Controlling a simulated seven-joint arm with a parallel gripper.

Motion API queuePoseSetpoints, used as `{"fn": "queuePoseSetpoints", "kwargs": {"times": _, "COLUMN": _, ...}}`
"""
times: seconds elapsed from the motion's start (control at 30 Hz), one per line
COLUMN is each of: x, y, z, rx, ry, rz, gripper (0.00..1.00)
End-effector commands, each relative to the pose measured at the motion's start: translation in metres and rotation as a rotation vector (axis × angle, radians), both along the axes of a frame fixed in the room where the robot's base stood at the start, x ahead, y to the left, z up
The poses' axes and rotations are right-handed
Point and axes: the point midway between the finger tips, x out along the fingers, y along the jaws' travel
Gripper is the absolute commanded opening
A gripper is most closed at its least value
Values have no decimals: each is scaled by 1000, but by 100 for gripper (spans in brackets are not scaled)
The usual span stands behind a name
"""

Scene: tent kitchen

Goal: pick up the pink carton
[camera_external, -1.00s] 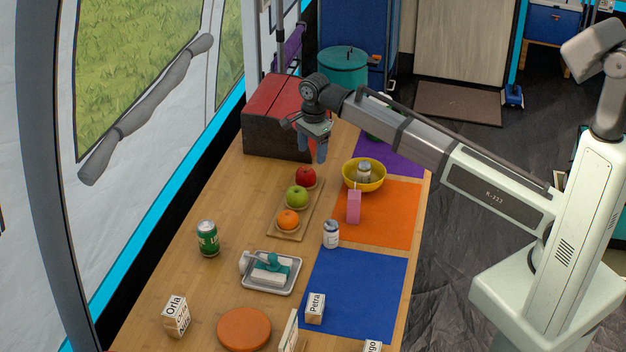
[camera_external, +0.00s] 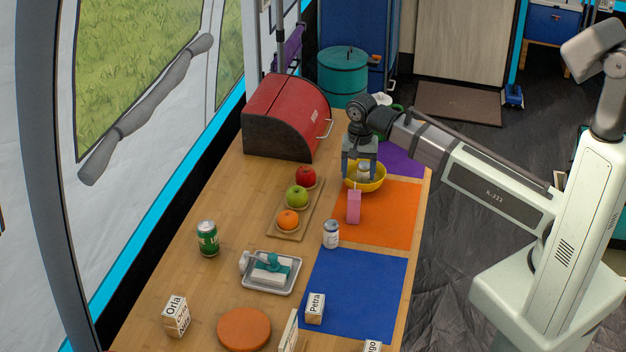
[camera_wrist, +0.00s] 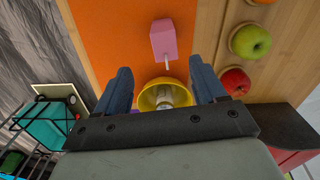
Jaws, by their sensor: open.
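In the wrist view the carton (camera_wrist: 163,38) is beyond the fingertips, near the top of the picture. My gripper (camera_external: 358,178) is open with nothing between its fingers, and it hangs over the yellow bowl, behind the carton. In the wrist view the two fingers (camera_wrist: 161,76) stand apart on either side of the bowl (camera_wrist: 148,97).
A can sits in the bowl (camera_external: 363,170). A wooden tray (camera_external: 309,211) with an orange and two apples lies left of the carton. A white can (camera_external: 331,234) stands in front. The blue mat (camera_external: 360,285) has a bare middle. The red bread box (camera_external: 285,105) stands behind.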

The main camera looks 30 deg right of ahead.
Motion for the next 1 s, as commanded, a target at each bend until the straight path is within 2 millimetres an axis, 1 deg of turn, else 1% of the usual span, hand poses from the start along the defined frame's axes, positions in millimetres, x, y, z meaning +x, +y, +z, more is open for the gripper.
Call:
{"fn": "queuePoseSetpoints", "kwargs": {"times": 0.3, "x": -1, "y": 0, "z": -41, "rx": -1, "ry": 2, "rz": -2, "gripper": 70}}
{"fn": "queuePoseSetpoints", "kwargs": {"times": 0.5, "x": 0, "y": 0, "z": -64, "rx": -1, "ry": 2, "rz": -3, "gripper": 70}}
{"fn": "queuePoseSetpoints", "kwargs": {"times": 0.7, "x": 0, "y": 0, "z": -78, "rx": 0, "ry": 0, "rz": -3, "gripper": 70}}
{"fn": "queuePoseSetpoints", "kwargs": {"times": 1.0, "x": 1, "y": 2, "z": -86, "rx": 0, "ry": 0, "rz": -3, "gripper": 70}}
